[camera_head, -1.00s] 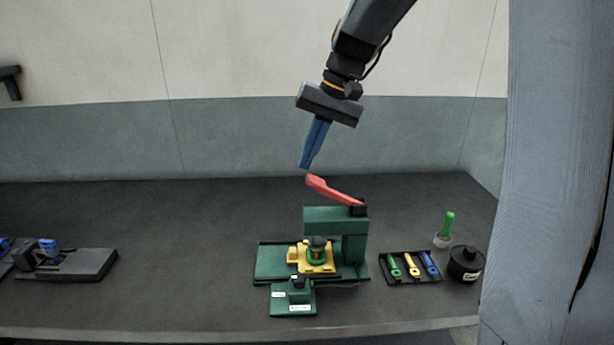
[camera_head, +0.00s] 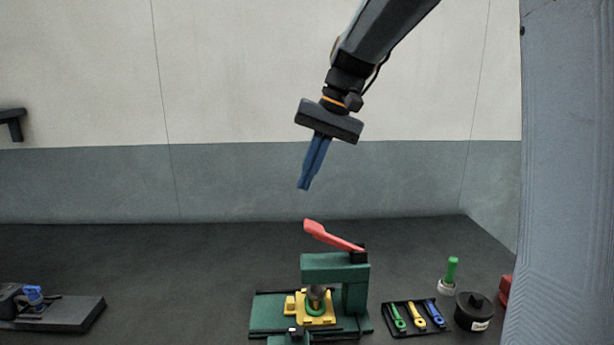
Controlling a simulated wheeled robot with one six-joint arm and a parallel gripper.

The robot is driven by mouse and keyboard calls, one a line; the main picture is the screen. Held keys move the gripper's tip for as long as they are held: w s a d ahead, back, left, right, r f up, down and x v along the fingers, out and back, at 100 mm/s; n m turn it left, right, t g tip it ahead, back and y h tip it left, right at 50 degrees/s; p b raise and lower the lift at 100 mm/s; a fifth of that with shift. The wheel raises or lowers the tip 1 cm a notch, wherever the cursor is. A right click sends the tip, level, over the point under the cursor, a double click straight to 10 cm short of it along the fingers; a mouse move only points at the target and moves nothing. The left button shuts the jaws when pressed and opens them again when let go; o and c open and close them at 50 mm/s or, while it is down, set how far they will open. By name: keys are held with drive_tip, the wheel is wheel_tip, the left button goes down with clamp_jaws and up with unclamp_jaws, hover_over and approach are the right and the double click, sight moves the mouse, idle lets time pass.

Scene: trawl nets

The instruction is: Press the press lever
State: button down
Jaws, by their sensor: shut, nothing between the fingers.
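The press lever (camera_head: 332,236) is red and slants up to the left from its pivot on top of the green press (camera_head: 335,262). Its free end is raised. Under the press head sits a yellow fixture (camera_head: 318,319) with a green ring and a dark cylinder in it. My gripper (camera_head: 304,187) has blue fingers that are shut with nothing between them. It points down above the lever's free end, with a clear gap between the fingertips and the lever.
Right of the press lies a black tray (camera_head: 391,329) with green, yellow and blue tools. A dark device (camera_head: 55,312) is at far left. The table between is clear.

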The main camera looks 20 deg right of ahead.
sight(316, 226)
drive_tip(key=s+d+r+y+b, duration=0.1)
drive_tip(key=d+r+b, duration=0.1)
drive_tip(key=d, duration=0.8)
drive_tip(key=shift+s+r, duration=0.35)
drive_tip(key=shift+r, duration=0.3)
drive_tip(key=p+x, duration=0.2)
drive_tip(key=x, duration=0.5)
drive_tip(key=p+x, duration=0.1)
drive_tip(key=x, duration=0.6)
drive_tip(key=shift+a+p, duration=0.25)
drive_tip(key=shift+p, duration=0.15)
